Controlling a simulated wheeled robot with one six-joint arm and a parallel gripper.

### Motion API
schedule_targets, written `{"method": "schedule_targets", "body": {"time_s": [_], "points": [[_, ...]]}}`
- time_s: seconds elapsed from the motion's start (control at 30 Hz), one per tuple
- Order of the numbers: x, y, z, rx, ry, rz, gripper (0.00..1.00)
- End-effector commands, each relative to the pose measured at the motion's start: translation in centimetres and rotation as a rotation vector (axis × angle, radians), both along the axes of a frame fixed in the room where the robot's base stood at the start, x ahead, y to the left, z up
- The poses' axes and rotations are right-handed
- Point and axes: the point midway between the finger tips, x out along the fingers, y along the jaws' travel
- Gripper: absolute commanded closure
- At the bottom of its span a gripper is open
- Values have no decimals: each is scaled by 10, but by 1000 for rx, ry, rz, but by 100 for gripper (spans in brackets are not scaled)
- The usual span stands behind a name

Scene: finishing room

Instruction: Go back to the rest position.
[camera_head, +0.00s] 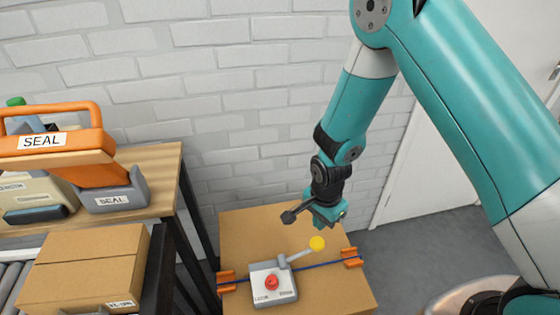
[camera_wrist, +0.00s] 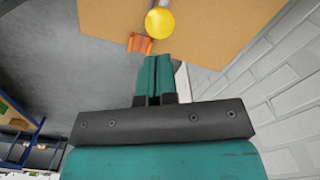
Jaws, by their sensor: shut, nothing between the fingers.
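My gripper (camera_head: 326,219) hangs from my teal arm above the far right part of a brown board or box top (camera_head: 235,225). In the wrist view its two teal fingers (camera_wrist: 155,72) are pressed together with nothing between them. A white device (camera_head: 288,292) with a red button (camera_head: 272,282) sits on the brown surface. Its grey lever ends in a yellow ball (camera_head: 317,243), just below my gripper in the head view. The yellow ball also shows in the wrist view (camera_wrist: 160,23), beyond the fingertips and apart from them.
Orange clips (camera_head: 350,257) hold a blue strap across the brown surface. At left, a wooden table (camera_head: 155,165) carries an orange-handled SEAL machine (camera_head: 100,175), with a cardboard box (camera_head: 82,268) in front. A white brick wall (camera_head: 240,90) stands behind. Grey floor (camera_head: 420,245) is clear at right.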

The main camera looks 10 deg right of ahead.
Motion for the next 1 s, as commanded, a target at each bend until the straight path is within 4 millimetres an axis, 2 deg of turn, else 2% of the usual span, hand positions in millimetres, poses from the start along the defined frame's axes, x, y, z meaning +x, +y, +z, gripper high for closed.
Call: {"method": "schedule_targets", "body": {"time_s": [0.07,0.17,0.27,0.37,0.5,0.6,0.7,0.83,1.0], "points": [[0,0,1,1,-1,1,100],[1,3,12,13,-5,34,100],[0,12,46,52,-15,138,100],[-9,24,97,110,-36,319,100],[-39,38,172,190,-83,635,100],[-69,44,219,235,-130,875,100],[-104,47,257,264,-183,1117,100],[-146,47,289,279,-245,1387,100],[-178,46,307,277,-294,1597,100]]}}
